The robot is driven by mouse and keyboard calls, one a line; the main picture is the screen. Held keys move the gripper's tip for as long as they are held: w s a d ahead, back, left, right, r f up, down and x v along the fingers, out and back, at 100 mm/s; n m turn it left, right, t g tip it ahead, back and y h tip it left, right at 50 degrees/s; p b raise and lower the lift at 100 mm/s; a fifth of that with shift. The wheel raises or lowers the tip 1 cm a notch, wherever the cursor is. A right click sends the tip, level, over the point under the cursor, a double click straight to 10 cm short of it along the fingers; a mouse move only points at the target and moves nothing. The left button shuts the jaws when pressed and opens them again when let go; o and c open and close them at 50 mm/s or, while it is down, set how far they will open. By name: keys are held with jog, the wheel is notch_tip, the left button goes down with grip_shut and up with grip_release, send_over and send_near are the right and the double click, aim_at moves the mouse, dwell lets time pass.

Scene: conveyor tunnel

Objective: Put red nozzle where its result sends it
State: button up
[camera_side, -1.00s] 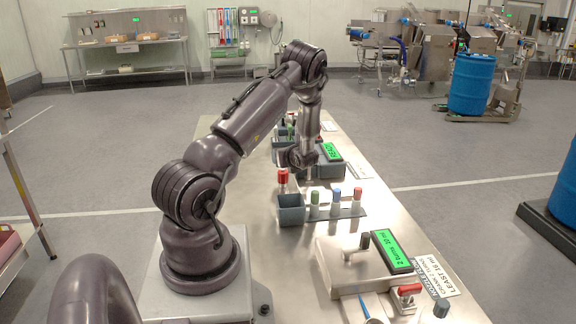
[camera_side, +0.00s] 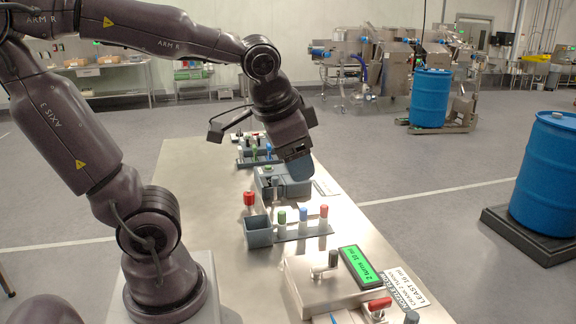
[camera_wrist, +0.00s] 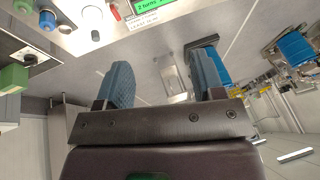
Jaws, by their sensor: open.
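In the side view a red-topped nozzle (camera_side: 249,201) stands upright behind the left end of a small grey bin (camera_side: 258,238). Another red-topped nozzle (camera_side: 323,213) stands at the right end of the rack (camera_side: 300,234), beside a blue one (camera_side: 303,215) and a green one (camera_side: 282,217). A green display (camera_side: 360,268) reads "2 turns 10 ml". My gripper (camera_side: 295,160) is above a grey device (camera_side: 275,183) beyond the rack, apart from both red nozzles. In the wrist view my gripper (camera_wrist: 162,80) has its blue fingers spread, with nothing between them.
A crank box (camera_side: 325,285) with a dark knob stands near the display, with a card (camera_side: 405,290) reading "LEAST 16 ml" beside it. The table's left part (camera_side: 190,200) is clear. Blue drums stand off the table.

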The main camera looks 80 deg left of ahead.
jog(key=shift+o, duration=0.5)
jog(key=s+d+t+h, duration=0.1)
jog(key=s+d+h, duration=0.1)
jog(key=d, duration=0.4)
jog(key=shift+s+r+h, duration=0.3)
jog(key=shift+s+r, duration=0.1)
jog(key=shift+d, duration=0.1)
